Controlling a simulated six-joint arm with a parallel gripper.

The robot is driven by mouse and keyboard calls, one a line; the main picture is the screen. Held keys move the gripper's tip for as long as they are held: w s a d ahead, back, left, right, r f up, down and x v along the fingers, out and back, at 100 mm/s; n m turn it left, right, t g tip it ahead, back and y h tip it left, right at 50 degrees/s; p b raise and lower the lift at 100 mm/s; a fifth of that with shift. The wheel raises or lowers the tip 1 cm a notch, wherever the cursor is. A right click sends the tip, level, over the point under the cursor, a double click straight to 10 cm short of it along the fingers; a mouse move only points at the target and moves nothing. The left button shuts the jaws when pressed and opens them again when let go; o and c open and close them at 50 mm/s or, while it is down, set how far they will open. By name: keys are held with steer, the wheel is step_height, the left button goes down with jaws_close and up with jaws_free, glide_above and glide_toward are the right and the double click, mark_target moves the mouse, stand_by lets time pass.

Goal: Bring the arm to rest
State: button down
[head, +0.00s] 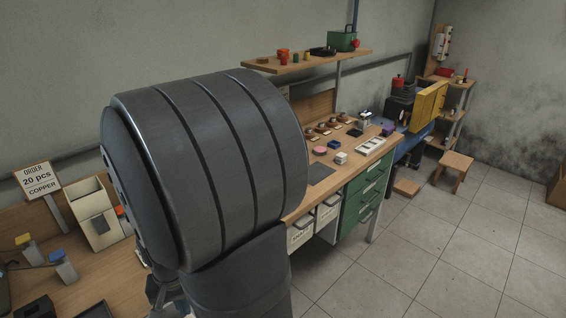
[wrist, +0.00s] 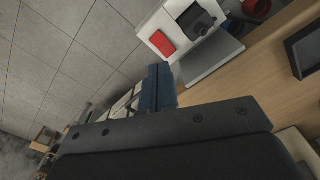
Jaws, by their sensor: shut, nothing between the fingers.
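My gripper (wrist: 158,88) shows in the wrist view as two dark blue fingers pressed together, with nothing between them. It points over the edge of the wooden workbench (wrist: 262,72), with floor tiles to the left. In the head view, my large dark grey arm link fills the middle and hides much of the bench. Only a small piece of the wrist hardware shows below it, and the fingers cannot be made out there.
In the wrist view, a white box with a red panel (wrist: 162,43) and a grey plate (wrist: 212,56) lie beyond the fingertips. In the head view, an order sign (head: 38,179) stands left, a shelf (head: 310,61) hangs behind, and the tiled floor (head: 450,260) is open at right.

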steer(key=shift+w+a+r+n, duration=0.15)
steer(key=shift+a+r, duration=0.25)
steer(key=shift+a, duration=0.15)
steer(key=shift+w+a+r+n, duration=0.15)
steer(key=shift+a+r, duration=0.2)
steer(key=shift+a, duration=0.15)
